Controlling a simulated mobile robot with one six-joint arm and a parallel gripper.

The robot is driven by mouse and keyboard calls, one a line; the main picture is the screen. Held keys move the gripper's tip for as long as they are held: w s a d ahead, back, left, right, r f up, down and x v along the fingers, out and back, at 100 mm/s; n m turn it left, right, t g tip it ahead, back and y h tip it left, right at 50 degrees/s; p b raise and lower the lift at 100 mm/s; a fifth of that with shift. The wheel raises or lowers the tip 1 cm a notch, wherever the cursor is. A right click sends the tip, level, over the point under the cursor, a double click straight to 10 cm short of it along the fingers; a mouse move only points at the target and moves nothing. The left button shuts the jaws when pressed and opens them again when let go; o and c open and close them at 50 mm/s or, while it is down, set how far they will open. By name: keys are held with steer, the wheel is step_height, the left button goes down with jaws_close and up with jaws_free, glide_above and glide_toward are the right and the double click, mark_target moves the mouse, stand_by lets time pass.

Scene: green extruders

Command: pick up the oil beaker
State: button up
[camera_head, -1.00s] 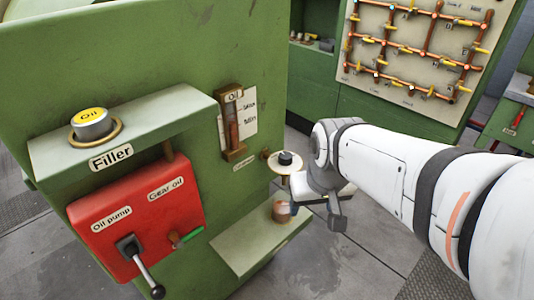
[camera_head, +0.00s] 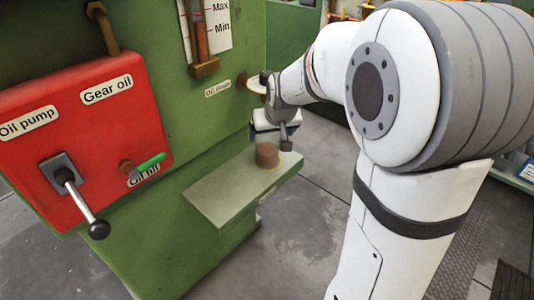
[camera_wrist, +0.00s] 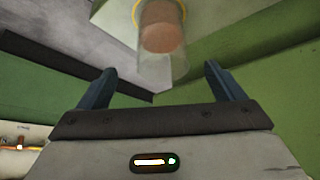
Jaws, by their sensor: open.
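The oil beaker (camera_head: 267,155) is a clear glass with brown liquid in its lower part. It stands upright on the small green shelf (camera_head: 225,190) of the green machine. My gripper (camera_head: 275,138) is right at the beaker's upper part in the head view. In the wrist view the beaker (camera_wrist: 163,40) shows beyond and between the two dark blue fingertips of my gripper (camera_wrist: 158,80), with space on both sides. The jaws are open and empty. In the head view the gripper partly hides the beaker's top.
A round oil drain valve (camera_head: 257,86) sticks out of the machine just above the beaker. A red panel (camera_head: 80,120) with a black-knobbed lever (camera_head: 80,203) and a green handle (camera_head: 150,162) is at the left. Grey floor lies open in front of the shelf.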

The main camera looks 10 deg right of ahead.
mark_target(268, 143)
steer(key=b+x, duration=0.1)
steer(key=x, duration=0.2)
steer(key=b+x, duration=0.1)
steer(key=x, duration=0.3)
steer(key=shift+s+a+f, duration=0.1)
steer(key=shift+s+a, duration=0.05)
steer(key=shift+s, duration=0.1)
steer(key=shift+c, duration=0.5)
steer(key=c, duration=1.2)
steer(key=shift+s+r, duration=0.1)
steer(key=shift+r, duration=0.2)
